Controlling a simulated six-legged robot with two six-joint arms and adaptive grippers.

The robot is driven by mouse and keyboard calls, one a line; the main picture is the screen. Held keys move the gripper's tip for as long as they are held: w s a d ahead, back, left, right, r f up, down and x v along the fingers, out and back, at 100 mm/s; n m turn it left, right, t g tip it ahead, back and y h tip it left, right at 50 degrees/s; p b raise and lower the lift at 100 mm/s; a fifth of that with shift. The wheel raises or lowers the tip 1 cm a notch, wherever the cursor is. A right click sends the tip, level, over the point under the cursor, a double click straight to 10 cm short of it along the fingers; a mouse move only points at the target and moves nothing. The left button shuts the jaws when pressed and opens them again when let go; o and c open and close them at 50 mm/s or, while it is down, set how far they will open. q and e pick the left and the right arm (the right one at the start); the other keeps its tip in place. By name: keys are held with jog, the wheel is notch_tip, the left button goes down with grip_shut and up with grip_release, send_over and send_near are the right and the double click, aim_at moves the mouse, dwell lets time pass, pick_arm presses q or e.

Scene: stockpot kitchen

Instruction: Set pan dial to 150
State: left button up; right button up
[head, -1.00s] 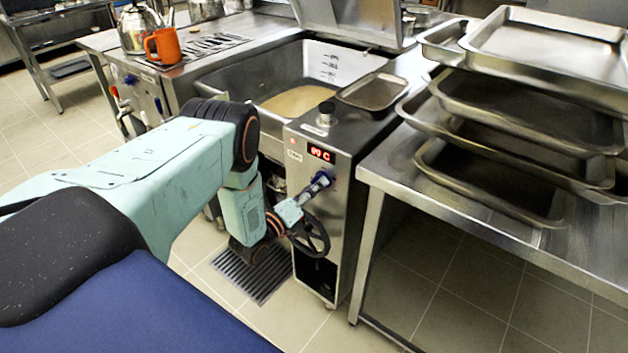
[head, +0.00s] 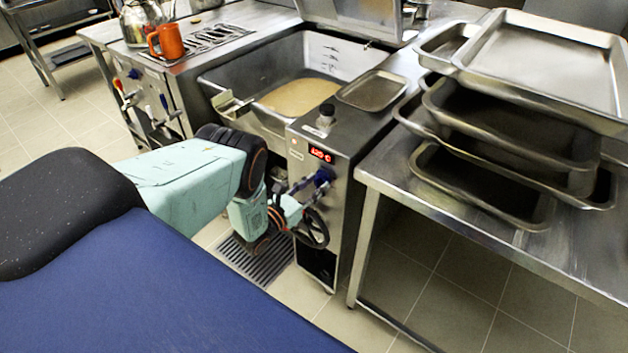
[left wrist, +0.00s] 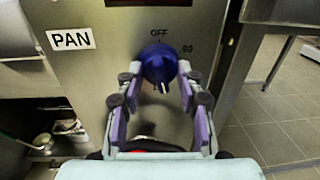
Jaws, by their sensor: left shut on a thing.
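The blue pan dial (left wrist: 158,62) is on the steel front panel, beside a white PAN label (left wrist: 71,39). OFF is marked above it and 90 to its right. Its pale pointer points down, slightly right. My left gripper (left wrist: 157,76) is shut on the dial, one finger on each side. In the head view my left gripper (head: 308,186) reaches the dial (head: 324,176) from the left; the fingers partly cover it. The red display (head: 320,154) above the dial seems to read 120 C, though blurred. My right gripper is not in view.
A black handwheel (head: 313,228) sits just below the dial. The pan (head: 345,58) with pale yellow contents is behind the panel. A steel table (head: 470,228) with stacked trays (head: 545,60) stands at the right. A floor grate (head: 258,262) lies below my arm.

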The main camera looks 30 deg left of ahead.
pick_arm(q)
jog(key=shift+m+p, duration=0.45)
jog(key=shift+m, duration=0.05)
jog(key=o, duration=1.2)
